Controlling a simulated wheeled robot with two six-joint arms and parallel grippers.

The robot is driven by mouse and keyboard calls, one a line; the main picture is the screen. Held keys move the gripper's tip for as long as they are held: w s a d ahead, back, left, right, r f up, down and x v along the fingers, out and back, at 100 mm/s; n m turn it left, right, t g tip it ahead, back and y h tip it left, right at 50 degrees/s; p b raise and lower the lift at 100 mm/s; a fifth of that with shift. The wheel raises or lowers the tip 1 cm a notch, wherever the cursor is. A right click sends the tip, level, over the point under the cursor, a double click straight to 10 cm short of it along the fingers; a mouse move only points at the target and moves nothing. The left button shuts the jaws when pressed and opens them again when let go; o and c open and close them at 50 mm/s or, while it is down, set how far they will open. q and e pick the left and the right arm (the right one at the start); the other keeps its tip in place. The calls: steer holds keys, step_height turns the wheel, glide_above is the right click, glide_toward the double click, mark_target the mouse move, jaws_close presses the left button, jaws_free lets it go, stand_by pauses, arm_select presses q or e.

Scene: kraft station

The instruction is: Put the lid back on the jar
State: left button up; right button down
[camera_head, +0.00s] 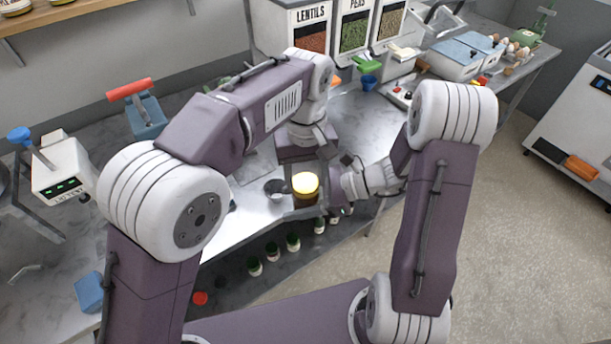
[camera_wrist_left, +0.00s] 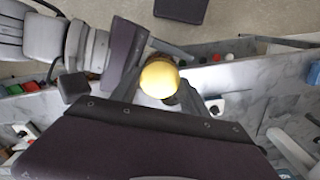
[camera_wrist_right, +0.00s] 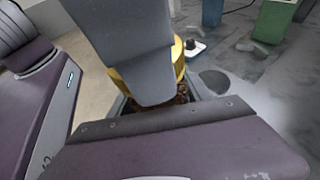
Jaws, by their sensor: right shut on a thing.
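The jar (camera_wrist_right: 183,92) shows dark brown contents in the right wrist view, between the fingers of my right gripper (camera_wrist_right: 160,98). My right gripper is shut on the jar and reaches it from the right in the head view. The gold-yellow lid (camera_head: 305,182) sits at the jar's mouth; whether it is fully seated I cannot tell. The lid also shows in the left wrist view (camera_wrist_left: 159,79), between the spread fingers of my left gripper (camera_wrist_left: 158,88). My left gripper looks open around the lid. In the right wrist view, it hides part of the lid (camera_wrist_right: 179,58) and jar.
A small dark round item (camera_head: 275,187) lies on the counter left of the jar. Several green-capped jars (camera_head: 272,250) stand on a shelf below the counter edge. Lentil and pea dispensers (camera_head: 312,35) stand behind. Both my arms crowd the space around the jar.

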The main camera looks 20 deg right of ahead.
arm_select(q)
steer(key=o, duration=1.6)
steer(key=shift+o, duration=0.2)
steer(key=shift+r, duration=0.1)
step_height(320, 180, up, 7)
steer(key=shift+r, duration=0.15)
steer(key=w+a+f, duration=0.2)
steer(key=a+f, duration=0.3)
steer(key=a, duration=0.2)
steer(key=w+a+f, duration=0.3)
steer(key=a+f, duration=0.2)
steer(key=a, duration=0.2)
steer(key=s+a+f+t, duration=0.1)
steer(key=s+a+f, duration=1)
steer(key=a, duration=0.3)
steer(key=shift+s+a+f+n, duration=0.25)
steer(key=shift+s+a+n, duration=0.15)
steer(key=shift+s, duration=0.15)
